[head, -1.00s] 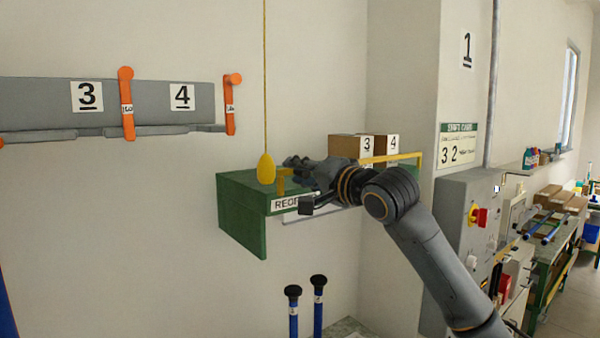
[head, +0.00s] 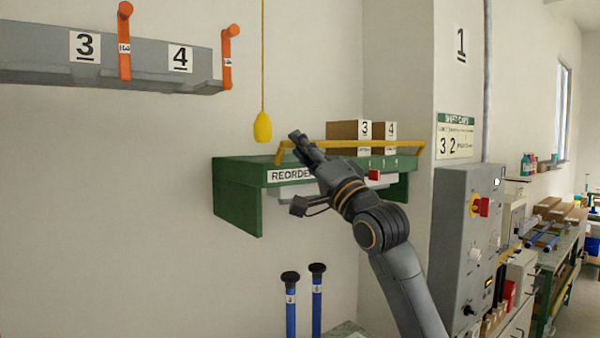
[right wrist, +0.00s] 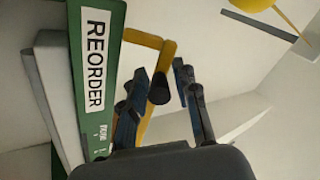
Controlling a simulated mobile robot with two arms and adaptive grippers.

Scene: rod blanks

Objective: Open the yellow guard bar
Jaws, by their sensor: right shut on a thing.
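The yellow guard bar (head: 385,143) runs across the front of the green shelf (head: 238,195), above its REORDER label, with a bent left end. My right gripper (head: 299,142) is at the bar's left end and covers part of it. In the right wrist view the bar (right wrist: 160,62) shows its bent corner, and my right gripper (right wrist: 172,80) has its fingers on either side of a dark round grip (right wrist: 159,88) by the bar. It is shut on this grip. My left gripper is not in view.
Boxes marked 3 (head: 345,134) and 4 (head: 383,134) stand behind the bar. A yellow pendant (head: 263,127) hangs on a cord just left of my gripper. A grey rack (head: 140,68) with orange levers is at upper left. A grey control cabinet (head: 455,235) stands at right.

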